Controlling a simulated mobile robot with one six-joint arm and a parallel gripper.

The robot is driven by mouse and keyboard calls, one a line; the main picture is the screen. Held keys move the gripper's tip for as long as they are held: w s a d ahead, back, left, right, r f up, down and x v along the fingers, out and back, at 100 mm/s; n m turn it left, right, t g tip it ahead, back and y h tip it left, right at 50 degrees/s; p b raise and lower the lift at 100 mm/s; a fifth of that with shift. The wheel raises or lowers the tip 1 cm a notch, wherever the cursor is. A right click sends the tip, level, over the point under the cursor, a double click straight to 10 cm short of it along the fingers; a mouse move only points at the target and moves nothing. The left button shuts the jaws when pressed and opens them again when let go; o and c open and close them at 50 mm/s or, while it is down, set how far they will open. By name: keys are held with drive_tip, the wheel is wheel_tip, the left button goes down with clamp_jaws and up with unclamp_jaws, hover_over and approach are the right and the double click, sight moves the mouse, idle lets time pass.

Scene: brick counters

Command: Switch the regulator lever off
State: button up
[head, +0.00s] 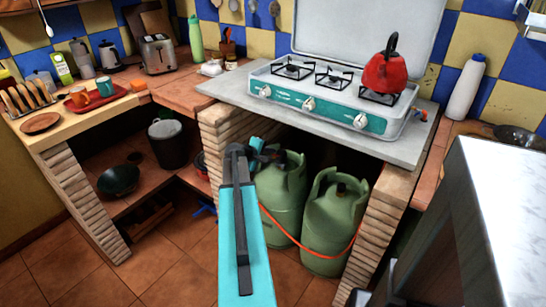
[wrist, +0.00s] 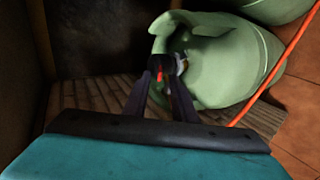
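Two green gas bottles stand under the stove counter: a left bottle (head: 283,190) and a right bottle (head: 335,215). My gripper (head: 274,156) is at the top of the left bottle, which also shows in the wrist view (wrist: 235,60). There its two dark fingers (wrist: 162,72) reach into the opening of the bottle's collar. A small red piece, likely the regulator lever (wrist: 160,76), shows between the fingertips. A greyish part, likely the regulator (wrist: 181,63), sits beside them, mostly hidden. A gap shows between the fingers, but I cannot tell whether they touch the red piece.
Brick pillars flank the bottles; the right pillar (head: 385,215) is close to the right bottle. An orange hose (head: 300,241) runs across the bottles' fronts. Above are the counter slab (head: 225,90) and stove (head: 335,108) with a red kettle (head: 384,73). A marble-topped counter (head: 510,190) stands at the right.

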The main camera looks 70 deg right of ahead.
sight(276, 155)
drive_tip(key=shift+x, duration=1.9)
clamp_jaws()
drive_tip(key=shift+a, duration=0.1)
